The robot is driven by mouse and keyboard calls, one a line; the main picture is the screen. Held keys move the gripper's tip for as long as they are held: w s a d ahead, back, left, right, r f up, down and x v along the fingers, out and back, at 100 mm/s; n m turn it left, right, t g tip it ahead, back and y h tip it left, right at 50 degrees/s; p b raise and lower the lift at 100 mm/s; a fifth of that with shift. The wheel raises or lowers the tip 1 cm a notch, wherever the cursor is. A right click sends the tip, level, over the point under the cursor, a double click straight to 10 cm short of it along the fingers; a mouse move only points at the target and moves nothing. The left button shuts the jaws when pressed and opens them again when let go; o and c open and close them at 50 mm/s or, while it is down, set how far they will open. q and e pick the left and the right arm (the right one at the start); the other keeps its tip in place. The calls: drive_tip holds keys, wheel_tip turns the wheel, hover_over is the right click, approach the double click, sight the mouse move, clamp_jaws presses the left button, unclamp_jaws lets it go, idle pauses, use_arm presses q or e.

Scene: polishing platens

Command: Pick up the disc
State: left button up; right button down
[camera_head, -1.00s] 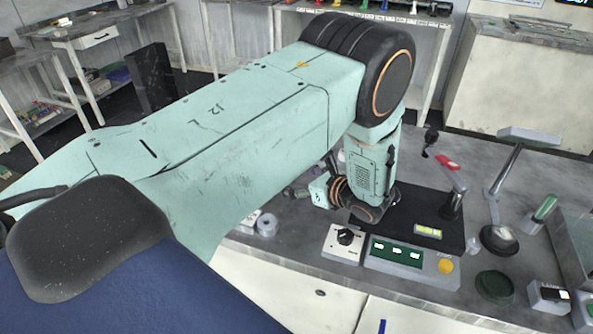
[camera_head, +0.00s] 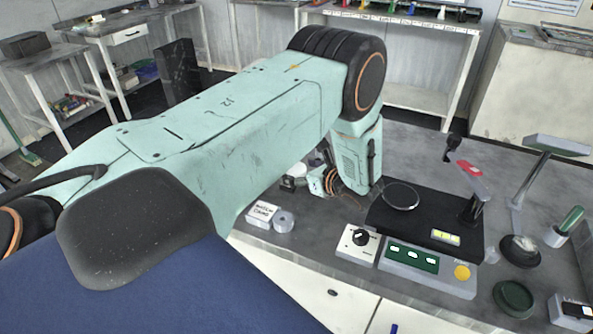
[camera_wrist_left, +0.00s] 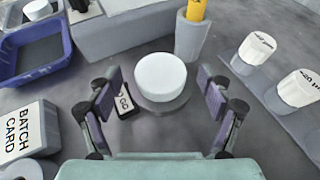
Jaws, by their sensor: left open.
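In the left wrist view a white round disc-like piece (camera_wrist_left: 160,76) with a thick side sits on a flat grey round base (camera_wrist_left: 163,104). My left gripper (camera_wrist_left: 158,80) is open, with one finger on each side of the white piece and gaps between. In the head view a white piece (camera_head: 298,170) shows beside my left wrist, and the fingers are mostly hidden by my arm. Another thin round disc or plate (camera_head: 400,196) lies on the black machine top. My right gripper is not in view.
A blue tray (camera_wrist_left: 60,55) and batch card block (camera_wrist_left: 22,132) are left. The control box (camera_head: 430,268) is near the bench front.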

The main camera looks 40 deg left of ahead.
use_arm(q)
drive_tip(key=shift+a+f, duration=0.15)
drive_tip(key=shift+c, duration=1.2)
drive_tip(key=shift+d+r, duration=0.2)
drive_tip(key=shift+d, duration=0.05)
drive_tip(key=c, duration=0.5)
drive_tip(key=shift+a+f, duration=0.1)
drive_tip(key=shift+a, duration=0.05)
drive_tip(key=c, duration=0.4)
drive_tip(key=shift+c, duration=0.9)
